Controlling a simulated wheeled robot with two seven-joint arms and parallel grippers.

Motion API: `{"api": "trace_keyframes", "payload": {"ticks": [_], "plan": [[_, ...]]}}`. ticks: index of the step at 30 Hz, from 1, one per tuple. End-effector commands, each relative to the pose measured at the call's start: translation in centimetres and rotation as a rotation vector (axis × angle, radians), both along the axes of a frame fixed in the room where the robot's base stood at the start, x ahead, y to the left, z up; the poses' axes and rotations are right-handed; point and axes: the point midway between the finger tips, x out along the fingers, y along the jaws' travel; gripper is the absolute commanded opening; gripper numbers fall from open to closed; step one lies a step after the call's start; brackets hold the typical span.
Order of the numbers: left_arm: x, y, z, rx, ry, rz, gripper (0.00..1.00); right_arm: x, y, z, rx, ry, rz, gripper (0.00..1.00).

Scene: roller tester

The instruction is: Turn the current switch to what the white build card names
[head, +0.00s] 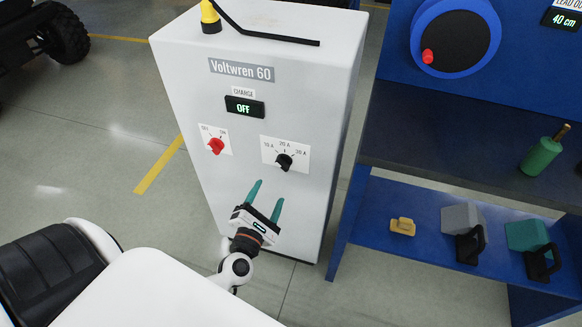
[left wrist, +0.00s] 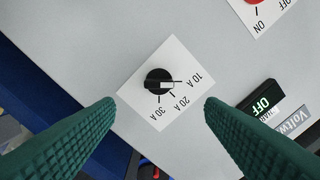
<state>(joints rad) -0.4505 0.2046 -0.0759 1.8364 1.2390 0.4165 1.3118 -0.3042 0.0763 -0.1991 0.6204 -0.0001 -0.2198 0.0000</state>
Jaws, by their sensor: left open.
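The current switch (head: 284,162) is a black knob on a white plate marked 10 A, 20 A and 30 A, on the front of the grey Voltwren 60 charger (head: 305,100). In the left wrist view the knob (left wrist: 158,82) has a pale pointer line that appears to lie towards 10 A. My left gripper (head: 266,197) is open and empty, below the knob in the head view, with its green fingers apart. In the left wrist view the knob shows between and beyond the fingertips, not touched. I see no white build card. My right gripper is out of view.
A red OFF/ON knob (head: 215,146) is left of the current switch, and the charge display (head: 244,107) above reads OFF. A blue bench (head: 440,135) with a reel (head: 455,38) and shelf items stands at the right. A yellow-and-black part (head: 210,17) sits on top.

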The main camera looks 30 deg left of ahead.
Motion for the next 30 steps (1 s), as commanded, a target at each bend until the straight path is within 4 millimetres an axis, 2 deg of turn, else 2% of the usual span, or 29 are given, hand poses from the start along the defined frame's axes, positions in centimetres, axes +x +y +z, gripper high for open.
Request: {"api": "trace_keyframes", "payload": {"ticks": [3,9,15,21,27,28,30], "plan": [[2.5,0.6,0.3,0.001,-0.003,0.001,0.64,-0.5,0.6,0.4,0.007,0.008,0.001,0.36],[6.4,1.5,0.2,0.004,-0.002,0.0,0.64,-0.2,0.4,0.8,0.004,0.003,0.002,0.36],[8.9,2.1,0.0,0.004,0.002,-0.002,0.64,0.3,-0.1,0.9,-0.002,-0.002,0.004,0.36],[9.7,2.3,0.0,0.004,0.002,-0.003,0.64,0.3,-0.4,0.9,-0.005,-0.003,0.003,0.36],[9.7,2.3,0.0,0.004,0.002,-0.003,0.64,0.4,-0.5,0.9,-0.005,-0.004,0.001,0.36],[9.7,2.3,0.0,0.004,0.002,-0.003,0.62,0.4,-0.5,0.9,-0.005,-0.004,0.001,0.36],[9.7,2.3,0.0,0.004,0.002,-0.003,0.51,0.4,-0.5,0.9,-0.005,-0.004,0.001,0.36]]}}
